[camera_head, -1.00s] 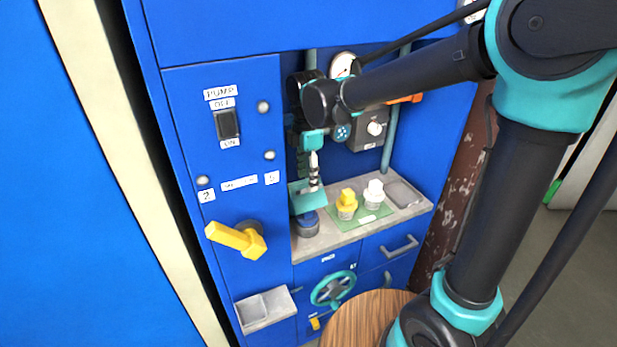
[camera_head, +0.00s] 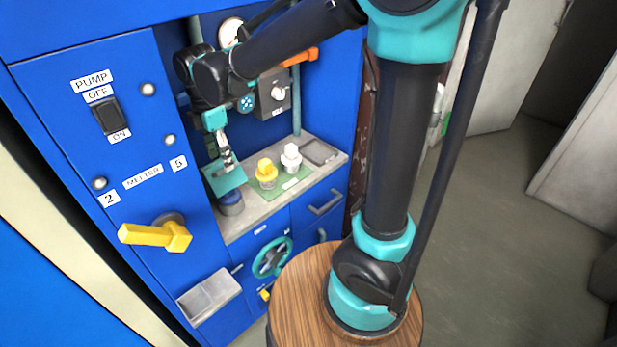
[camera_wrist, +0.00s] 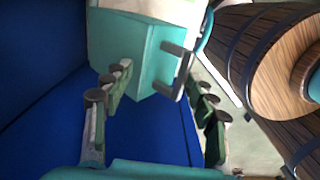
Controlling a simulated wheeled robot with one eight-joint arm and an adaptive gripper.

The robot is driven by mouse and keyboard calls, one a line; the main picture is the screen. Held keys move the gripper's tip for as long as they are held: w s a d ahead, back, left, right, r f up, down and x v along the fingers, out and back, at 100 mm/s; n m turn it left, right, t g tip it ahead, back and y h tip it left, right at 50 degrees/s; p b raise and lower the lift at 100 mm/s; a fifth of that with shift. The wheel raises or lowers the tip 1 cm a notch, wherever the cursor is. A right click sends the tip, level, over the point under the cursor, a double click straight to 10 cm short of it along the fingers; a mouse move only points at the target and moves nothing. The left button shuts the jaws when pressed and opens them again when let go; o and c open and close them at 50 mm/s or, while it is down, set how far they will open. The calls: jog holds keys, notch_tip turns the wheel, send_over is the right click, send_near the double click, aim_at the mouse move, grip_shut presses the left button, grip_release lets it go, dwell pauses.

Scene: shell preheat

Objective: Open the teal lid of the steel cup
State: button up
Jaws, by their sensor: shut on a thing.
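The steel cup (camera_head: 232,207) stands at the left end of the grey shelf in the recess, its blue-looking side partly hidden. The teal lid (camera_head: 213,185) shows as a flat, tilted plate just above it. In the wrist view the lid (camera_wrist: 140,62) fills the top middle, with a grey bar handle (camera_wrist: 174,72) on it. My gripper (camera_head: 228,163) is directly above the lid, fingers pointing down, and is shut on the lid. In the wrist view my gripper (camera_wrist: 158,75) has one finger on each side of the lid's handle area; the exact contact is unclear.
A yellow-topped jar (camera_head: 266,176) and a white-topped jar (camera_head: 290,160) stand on a green mat to the right of the cup. A yellow lever (camera_head: 155,235) juts out at left. A teal handwheel (camera_head: 271,257) and a wooden round top (camera_head: 300,300) lie below.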

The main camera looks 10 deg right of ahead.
jog(key=s+d+f, duration=0.5)
jog(key=s+f, duration=0.2)
jog(key=f, duration=0.2)
jog(key=shift+s, duration=0.2)
jog(key=shift+s+d+f, duration=0.1)
jog(key=shift+s+f, duration=0.05)
jog(key=shift+f, duration=0.25)
jog(key=shift+c, duration=0.5)
jog(key=shift+o, duration=1.3)
jog(key=shift+r, duration=0.55)
jog(key=shift+c, duration=1.3)
notch_tip(320, 180, up, 11)
jog(key=d+f+m+t, duration=0.1)
jog(key=d+f+m, duration=0.3)
jog(key=d+m, duration=0.3)
jog(key=d+f+m+t, duration=0.1)
jog(key=d+f+m, duration=0.2)
jog(key=d+m, duration=0.4)
jog(key=w+d+f+m+t, duration=0.1)
jog(key=d+f+m, duration=0.3)
jog(key=d+m, duration=0.3)
jog(key=shift+d+f+m+t, duration=0.3)
jog(key=shift+d+m+t, duration=0.1)
jog(key=shift+d, duration=0.2)
